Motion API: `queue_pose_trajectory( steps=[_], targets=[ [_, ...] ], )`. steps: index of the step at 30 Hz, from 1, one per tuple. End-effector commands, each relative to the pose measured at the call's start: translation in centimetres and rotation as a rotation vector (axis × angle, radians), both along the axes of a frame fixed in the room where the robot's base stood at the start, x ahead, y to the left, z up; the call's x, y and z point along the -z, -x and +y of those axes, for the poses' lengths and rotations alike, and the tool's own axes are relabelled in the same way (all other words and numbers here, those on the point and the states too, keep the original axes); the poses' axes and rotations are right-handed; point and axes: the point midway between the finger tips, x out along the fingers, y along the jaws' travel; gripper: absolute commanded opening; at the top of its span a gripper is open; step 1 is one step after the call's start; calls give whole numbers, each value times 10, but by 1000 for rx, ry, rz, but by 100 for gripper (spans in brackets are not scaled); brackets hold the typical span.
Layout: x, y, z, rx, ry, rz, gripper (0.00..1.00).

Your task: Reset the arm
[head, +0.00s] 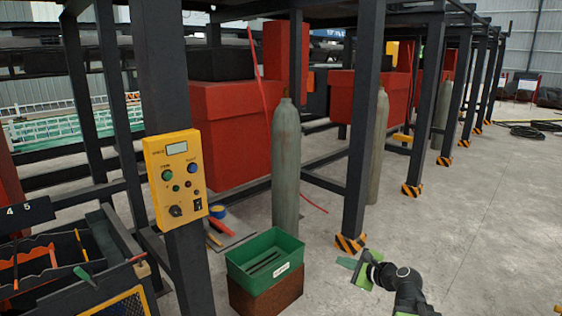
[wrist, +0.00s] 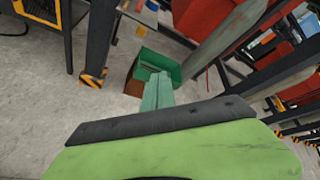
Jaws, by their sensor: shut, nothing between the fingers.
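My gripper (head: 346,263) is at the lower right of the head view, held over the bare floor in front of a striped post foot. Its greenish fingers point left, towards the green bin, and are apart from it. The fingers are closed together with nothing between them. My arm (head: 402,282) bends in from the bottom edge. In the wrist view my gripper (wrist: 157,92) shows its closed fingers in front of the green bin. The wrist view is tilted.
An open green bin (head: 265,255) stands on a rusty brown block (head: 262,297). Grey gas cylinders (head: 286,160) stand beside dark steel posts (head: 364,120). A yellow control box (head: 175,177) is on the left post. The concrete floor at the right (head: 490,220) is clear.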

Motion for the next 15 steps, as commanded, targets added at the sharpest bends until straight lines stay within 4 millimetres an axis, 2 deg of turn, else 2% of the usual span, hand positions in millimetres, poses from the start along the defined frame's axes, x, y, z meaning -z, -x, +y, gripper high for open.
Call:
queue_pose_trajectory(
  steps=[1, 3, 6, 8, 9, 11, 15],
  targets=[
    [14, 6, 40, -111, 101, 15, 0],
    [37, 20, 83, -268, 259, 34, 0],
    [71, 47, 131, -515, 506, 55, 0],
    [93, 69, 148, -691, 682, 69, 0],
    [107, 84, 149, -808, 802, 84, 0],
    [124, 104, 136, -971, 965, 115, 0],
    [144, 142, 78, -1297, 1230, 211, 0]
  ],
)
